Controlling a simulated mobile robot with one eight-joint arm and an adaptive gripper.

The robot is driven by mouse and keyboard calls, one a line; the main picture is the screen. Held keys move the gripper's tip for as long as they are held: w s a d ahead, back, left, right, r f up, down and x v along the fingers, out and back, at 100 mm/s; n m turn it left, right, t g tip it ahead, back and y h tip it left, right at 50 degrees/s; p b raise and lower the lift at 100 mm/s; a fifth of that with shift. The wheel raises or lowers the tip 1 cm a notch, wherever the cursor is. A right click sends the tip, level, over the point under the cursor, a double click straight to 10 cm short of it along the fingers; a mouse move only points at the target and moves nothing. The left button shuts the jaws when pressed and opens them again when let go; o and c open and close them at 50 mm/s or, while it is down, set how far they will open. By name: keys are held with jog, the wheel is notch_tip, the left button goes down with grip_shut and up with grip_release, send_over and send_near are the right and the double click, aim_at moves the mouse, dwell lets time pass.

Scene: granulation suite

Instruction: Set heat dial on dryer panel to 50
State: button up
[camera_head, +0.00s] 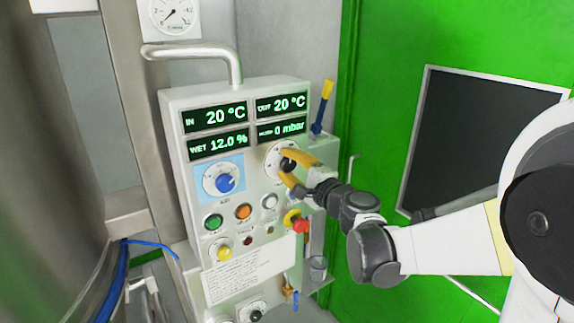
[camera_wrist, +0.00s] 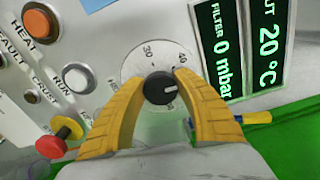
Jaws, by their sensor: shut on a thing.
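The dryer panel (camera_head: 180,140) is a pale box with green-lit readouts, dials and buttons. The black knob on a round white scale is held by my gripper (camera_head: 286,168) at the panel's upper right. In the wrist view the black knob (camera_wrist: 158,89) sits between the two yellow fingers of my gripper (camera_wrist: 159,90), which close on its sides. Its light pointer mark faces right in that view. The numbers 30 and what looks like 40 show on the white scale (camera_wrist: 136,65); the fingers hide part of it.
A blue dial (camera_head: 226,182) is left of the black knob. Green (camera_head: 213,222) and orange (camera_head: 243,211) buttons sit below, with a red knob (camera_head: 300,226) close under my gripper. A yellow-handled tool (camera_head: 323,105) stands at the panel's right edge. The green door (camera_head: 390,60) is at right.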

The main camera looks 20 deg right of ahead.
jog(key=m, duration=0.5)
jog(key=shift+m, duration=0.3)
dwell(0.4)
jog(key=o, duration=1.2)
jog(key=shift+s+d, duration=0.1)
jog(key=shift+s, duration=0.05)
jog(key=v, duration=1.1)
jog(key=shift+s+d+r, duration=0.1)
jog(key=shift+s, duration=0.25)
